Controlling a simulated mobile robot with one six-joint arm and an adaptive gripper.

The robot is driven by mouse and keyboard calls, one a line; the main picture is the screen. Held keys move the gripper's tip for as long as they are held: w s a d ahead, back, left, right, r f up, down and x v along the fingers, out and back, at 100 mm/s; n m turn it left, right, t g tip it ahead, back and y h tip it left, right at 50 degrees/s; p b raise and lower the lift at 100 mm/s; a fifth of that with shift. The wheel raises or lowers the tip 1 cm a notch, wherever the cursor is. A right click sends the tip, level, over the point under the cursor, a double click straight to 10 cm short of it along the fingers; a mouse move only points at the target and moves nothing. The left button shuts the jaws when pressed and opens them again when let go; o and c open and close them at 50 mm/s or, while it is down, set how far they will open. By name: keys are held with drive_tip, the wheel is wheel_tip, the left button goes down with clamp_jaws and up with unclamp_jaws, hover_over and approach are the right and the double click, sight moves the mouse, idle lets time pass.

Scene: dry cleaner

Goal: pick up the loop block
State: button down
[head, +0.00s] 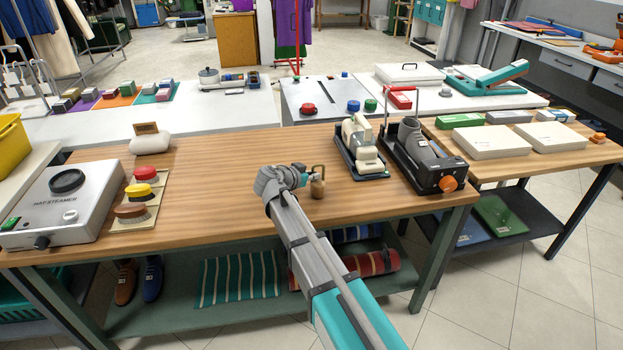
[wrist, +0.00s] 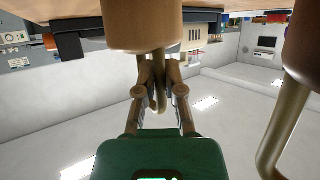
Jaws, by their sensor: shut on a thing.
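The loop block (head: 318,189), a small tan block with a brass loop on top, is at the middle of the wooden table in the head view. My gripper (head: 308,177) reaches it from the left, low over the tabletop. In the wrist view, which looks upside down, the block (wrist: 143,22) is at the top centre. My gripper (wrist: 159,88) is shut on its loop (wrist: 158,80), one finger on each side. I cannot tell whether the block touches the table. A second brown block (wrist: 306,55) with a brass loop is at the right of the wrist view, outside the fingers.
A beige machine (head: 362,147) and a dark machine with an orange knob (head: 425,160) stand to the right. The tabletop between is mostly clear.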

drive_tip(key=shift+r, duration=0.2)
wheel_tip(320, 180, up, 2)
drive_tip(key=shift+r+p, duration=0.1)
drive_tip(key=shift+p, duration=1.1)
drive_tip(key=s+d+r+p, duration=0.3)
drive_tip(key=s+r+p, duration=0.7)
drive_tip(key=s, duration=0.3)
drive_tip(key=shift+s+r, duration=0.2)
drive_tip(key=shift+s, duration=0.15)
